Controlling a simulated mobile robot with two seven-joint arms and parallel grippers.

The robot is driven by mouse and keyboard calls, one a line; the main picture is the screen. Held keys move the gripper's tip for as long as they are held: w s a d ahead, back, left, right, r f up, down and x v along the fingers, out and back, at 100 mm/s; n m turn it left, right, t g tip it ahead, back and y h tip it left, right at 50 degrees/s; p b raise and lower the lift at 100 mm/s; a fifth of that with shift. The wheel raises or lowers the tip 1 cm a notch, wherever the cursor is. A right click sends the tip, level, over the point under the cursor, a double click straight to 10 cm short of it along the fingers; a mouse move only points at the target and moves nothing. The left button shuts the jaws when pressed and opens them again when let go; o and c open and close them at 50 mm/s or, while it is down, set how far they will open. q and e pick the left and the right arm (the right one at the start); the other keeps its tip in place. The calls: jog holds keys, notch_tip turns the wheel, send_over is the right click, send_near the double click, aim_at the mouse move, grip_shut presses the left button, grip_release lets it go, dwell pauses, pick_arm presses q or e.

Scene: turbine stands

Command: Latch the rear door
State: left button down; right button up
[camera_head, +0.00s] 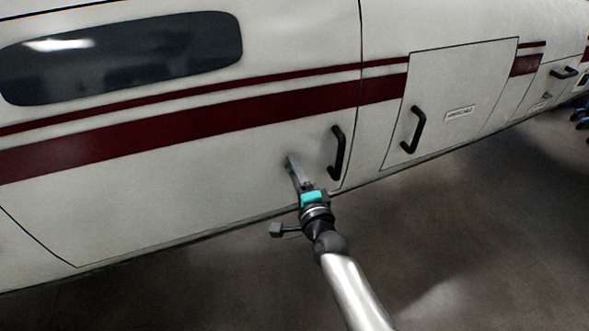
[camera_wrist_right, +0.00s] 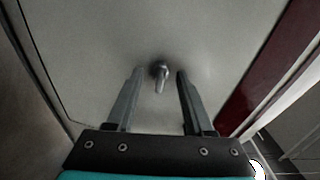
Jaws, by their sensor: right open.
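The rear door (camera_head: 200,170) is a large white panel with a dark window and maroon stripes, on the left of the head view. It looks closed, flush with the body. A black bar handle (camera_head: 337,152) stands near its right edge. My right gripper (camera_head: 292,164) is at the door's lower part, left of that handle. In the right wrist view a small metal latch lever (camera_wrist_right: 161,78) sticks out of the door panel. My right gripper (camera_wrist_right: 159,88) is open, one finger on each side of the lever, with gaps to both. The head view mostly hides the lever. My left gripper is not in view.
To the right is a smaller hatch (camera_head: 460,85) with a black handle (camera_head: 412,130) and a label. Another small panel with a handle (camera_head: 565,73) lies farther right. The grey floor (camera_head: 470,250) below the body is clear.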

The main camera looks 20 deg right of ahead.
jog(key=s+p, duration=0.1)
jog(key=s, duration=0.4)
jog(key=shift+d+p, duration=0.1)
jog(key=shift+p, duration=0.25)
dwell(0.3)
jog(key=s+f+n+g+b, duration=0.3)
jog(key=s+f, duration=0.2)
jog(key=f, duration=0.7)
jog(key=s+a+f+n+g+y+b, duration=0.1)
jog(key=s+f+n+g+b, duration=0.25)
jog(key=f, duration=0.75)
jog(key=s+f+n+g+b, duration=0.25)
jog(key=s+f, duration=0.35)
jog(key=f, duration=0.6)
jog(key=s+d+f+n+g+b, duration=0.1)
jog(key=s+f+n+g+b, duration=0.1)
jog(key=s+f, duration=0.5)
jog(key=s+d+f+n+g+h+b, duration=0.1)
jog(key=s+f+n, duration=0.4)
jog(key=s, duration=0.8)
jog(key=s+d+f+n+g+b, duration=0.3)
jog(key=s+f+g+b, duration=0.1)
jog(key=s+f, duration=0.6)
jog(key=shift+s+d+f+g+h, duration=0.15)
jog(key=shift+s+g+h, duration=0.15)
jog(key=shift+s+g, duration=0.15)
